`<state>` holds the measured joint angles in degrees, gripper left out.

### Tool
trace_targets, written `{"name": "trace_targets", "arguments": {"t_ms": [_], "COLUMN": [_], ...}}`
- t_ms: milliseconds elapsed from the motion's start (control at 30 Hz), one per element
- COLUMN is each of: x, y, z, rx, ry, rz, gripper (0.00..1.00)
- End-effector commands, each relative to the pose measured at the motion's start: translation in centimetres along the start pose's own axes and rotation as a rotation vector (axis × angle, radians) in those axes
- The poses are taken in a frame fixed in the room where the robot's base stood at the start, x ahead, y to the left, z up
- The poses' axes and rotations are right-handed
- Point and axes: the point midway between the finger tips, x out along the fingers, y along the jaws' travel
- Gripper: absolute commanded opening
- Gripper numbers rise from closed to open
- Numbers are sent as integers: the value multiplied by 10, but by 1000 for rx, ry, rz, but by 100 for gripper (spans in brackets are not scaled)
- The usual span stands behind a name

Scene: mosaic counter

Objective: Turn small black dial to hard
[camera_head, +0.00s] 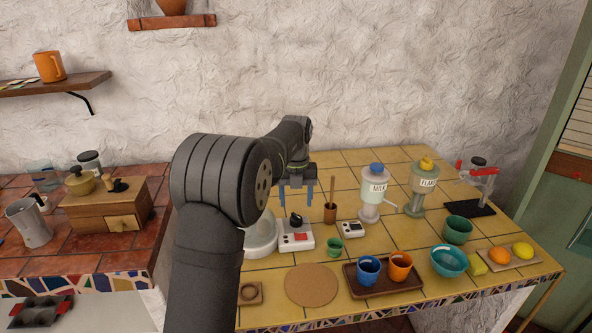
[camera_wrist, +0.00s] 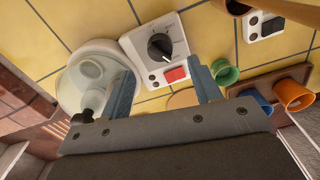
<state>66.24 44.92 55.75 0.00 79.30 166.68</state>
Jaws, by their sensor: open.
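The small black dial (camera_wrist: 160,46) sits on a white control box with a red switch (camera_wrist: 175,74). In the head view the dial (camera_head: 296,219) is on top of the box (camera_head: 296,236) on the yellow tiled counter. My gripper (camera_head: 296,200) hangs just above the dial, fingers pointing down. In the wrist view my gripper (camera_wrist: 166,84) has its two blue-grey fingers apart, with nothing between them. The fingers are not touching the dial.
A white round appliance (camera_head: 260,238) stands left of the box. A green cup (camera_head: 335,246), a small white device (camera_head: 351,229) and a brown cup with a stick (camera_head: 330,212) stand at its right. A round cork mat (camera_head: 311,285) lies in front.

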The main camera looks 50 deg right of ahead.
Motion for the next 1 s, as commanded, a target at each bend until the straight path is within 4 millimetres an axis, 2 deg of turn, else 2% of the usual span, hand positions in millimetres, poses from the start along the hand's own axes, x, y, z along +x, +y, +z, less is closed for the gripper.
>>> {"name": "trace_targets", "arguments": {"t_ms": [33, 200, 400, 600, 1000], "x": [-14, -56, -93, -110, -112], "y": [0, 0, 0, 0, 0], "z": [1, 0, 0, 0, 0], "rx": [0, 0, 0, 0, 0], "ry": [-4, -3, -1, 0, 1], "rz": [-1, -1, 0, 0, 0], "gripper": [58, 58, 58, 58, 58]}}
